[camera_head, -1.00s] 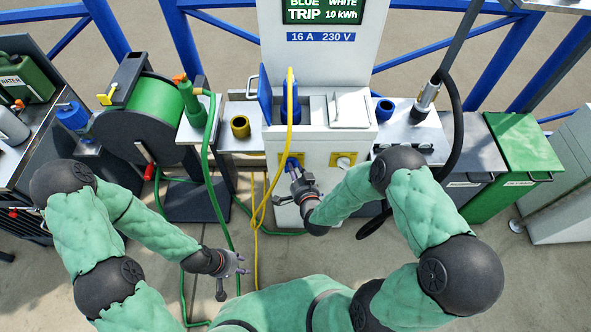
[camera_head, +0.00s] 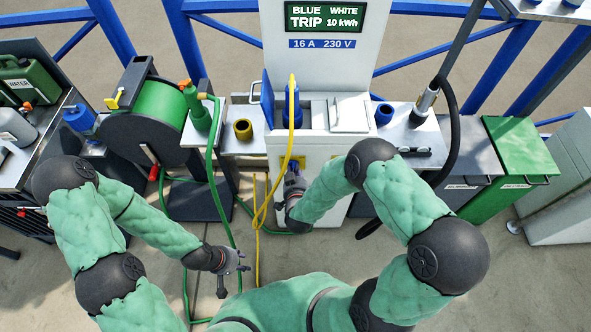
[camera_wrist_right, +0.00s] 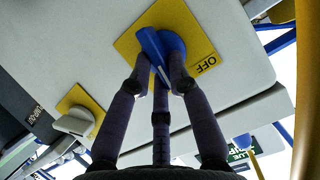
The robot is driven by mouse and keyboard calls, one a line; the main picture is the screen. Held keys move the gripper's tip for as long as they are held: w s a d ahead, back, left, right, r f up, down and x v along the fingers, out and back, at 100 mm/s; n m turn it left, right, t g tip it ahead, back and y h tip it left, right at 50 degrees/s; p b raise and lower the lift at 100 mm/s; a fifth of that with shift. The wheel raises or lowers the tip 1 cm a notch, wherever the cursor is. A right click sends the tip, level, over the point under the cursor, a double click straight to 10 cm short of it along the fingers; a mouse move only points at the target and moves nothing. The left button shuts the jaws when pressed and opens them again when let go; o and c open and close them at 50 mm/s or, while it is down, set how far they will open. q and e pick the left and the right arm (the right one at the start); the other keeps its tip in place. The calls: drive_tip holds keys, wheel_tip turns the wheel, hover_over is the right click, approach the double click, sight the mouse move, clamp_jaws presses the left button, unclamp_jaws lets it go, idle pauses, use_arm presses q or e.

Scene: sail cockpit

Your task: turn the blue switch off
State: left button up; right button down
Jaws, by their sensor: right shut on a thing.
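The blue switch (camera_wrist_right: 160,52) is a blue knob with a bar handle on a yellow plate marked OFF, on the pedestal's pale front. My right gripper (camera_wrist_right: 160,80) is shut on its handle, with fingers on both sides of it. The display (camera_head: 324,16) reads "BLUE TRIP" and "WHITE 10 kWh". My left gripper (camera_head: 236,268) is low over the floor, fingers apart and empty.
A white-grey switch (camera_wrist_right: 76,122) on its own yellow plate sits beside the blue one. A yellow cable (camera_head: 262,212) hangs from the pedestal just left of my right gripper. A green hose (camera_head: 213,180) hangs near the reel (camera_head: 155,112). A green bin (camera_head: 520,155) stands right.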

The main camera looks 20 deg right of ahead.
drive_tip(key=n+h, duration=0.1)
drive_tip(key=n, duration=0.1)
drive_tip(key=a+n+h, duration=0.1)
drive_tip(key=n+h, duration=0.1)
drive_tip(key=n+h+p, duration=0.1)
drive_tip(key=n+h, duration=0.1)
drive_tip(key=n, duration=0.1)
drive_tip(key=shift+w+a+f+g, duration=0.15)
drive_tip(key=shift+a+g, duration=0.1)
drive_tip(key=shift+g, duration=0.15)
drive_tip(key=shift+n, duration=0.3)
idle(0.4)
drive_tip(key=c, duration=1.2)
unclamp_jaws()
drive_tip(key=shift+o, duration=0.2)
drive_tip(key=v, duration=1.2)
drive_tip(key=shift+w, duration=0.15)
